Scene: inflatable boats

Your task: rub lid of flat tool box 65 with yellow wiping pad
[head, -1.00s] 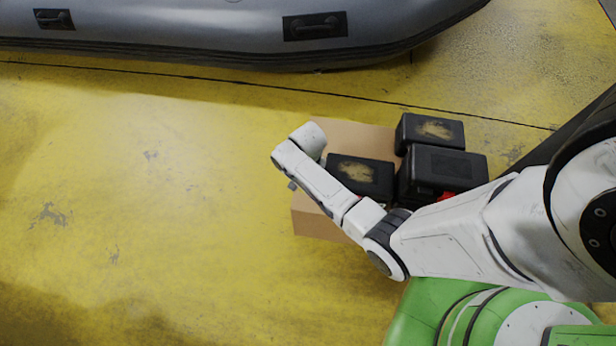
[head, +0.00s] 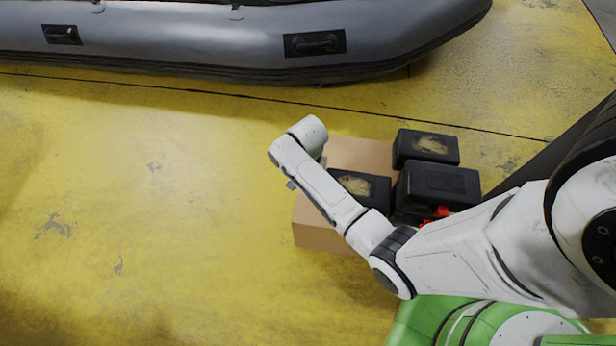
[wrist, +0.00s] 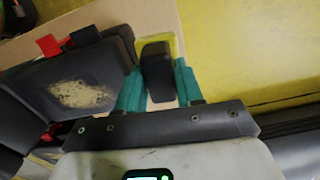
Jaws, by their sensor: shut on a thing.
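My gripper (wrist: 157,78) has teal fingers shut on the black grip of the yellow wiping pad (wrist: 173,43). The pad's yellow edge shows beyond the grip, over the cardboard. A flat black tool box (wrist: 80,92) with a pale dusty patch on its lid is left of my gripper in the wrist view, apart from the pad. In the head view this box (head: 374,189) is partly behind my arm, and my gripper is hidden. A second flat black box with a dusty patch (head: 428,147) stands farther back. No number is readable.
A taller black case (head: 437,186) with red latches stands between the flat boxes. A cardboard box (head: 320,232) supports the nearer flat box. A grey inflatable boat (head: 250,45) lies at the back. The yellow floor (head: 150,220) at left is clear.

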